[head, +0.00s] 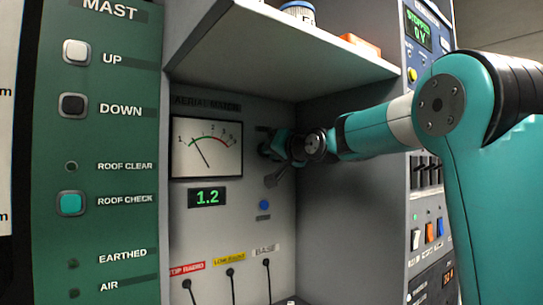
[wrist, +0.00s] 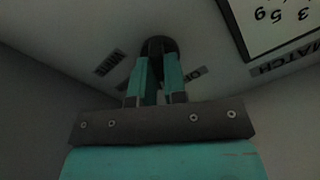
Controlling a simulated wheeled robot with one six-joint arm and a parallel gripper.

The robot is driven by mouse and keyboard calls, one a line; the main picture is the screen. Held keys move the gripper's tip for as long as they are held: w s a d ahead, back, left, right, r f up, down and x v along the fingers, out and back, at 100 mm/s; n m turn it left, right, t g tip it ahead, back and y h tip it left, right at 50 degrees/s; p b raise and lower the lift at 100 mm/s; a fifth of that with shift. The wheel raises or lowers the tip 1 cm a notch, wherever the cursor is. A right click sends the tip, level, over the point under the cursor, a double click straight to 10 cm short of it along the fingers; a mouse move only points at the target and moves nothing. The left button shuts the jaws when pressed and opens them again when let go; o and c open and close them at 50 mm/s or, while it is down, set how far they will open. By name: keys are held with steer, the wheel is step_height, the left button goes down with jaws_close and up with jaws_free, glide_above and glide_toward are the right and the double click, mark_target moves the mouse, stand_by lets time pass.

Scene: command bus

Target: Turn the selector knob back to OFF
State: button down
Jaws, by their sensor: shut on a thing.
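The dark round selector knob (wrist: 158,45) is on the grey panel in the wrist view, with a small label on either side of it. The label on the right (wrist: 190,76) is upside down and partly covered by a finger; it seems to read OFF. My gripper (wrist: 159,62) is shut on the knob, one teal finger at each side. In the head view my gripper (head: 272,150) reaches the panel right of the meter and hides most of the knob. Where the knob points cannot be made out.
The meter (head: 206,147) and a green 1.2 display (head: 207,197) are left of my gripper. A blue button (head: 264,205) and several cables with plugs are below. A shelf (head: 290,50) overhangs, and a side wall (head: 345,210) stands close on the right.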

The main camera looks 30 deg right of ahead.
steer(key=shift+f+n+b, duration=0.1)
steer(key=shift+n+b, duration=2.25)
steer(key=shift+n, duration=0.65)
steer(key=c, duration=1.2)
jaws_free()
steer(key=shift+o, duration=0.2)
steer(key=s+b, duration=0.3)
steer(key=s, duration=1.4)
steer(key=shift+s+d, duration=0.25)
steer(key=shift+d, duration=0.05)
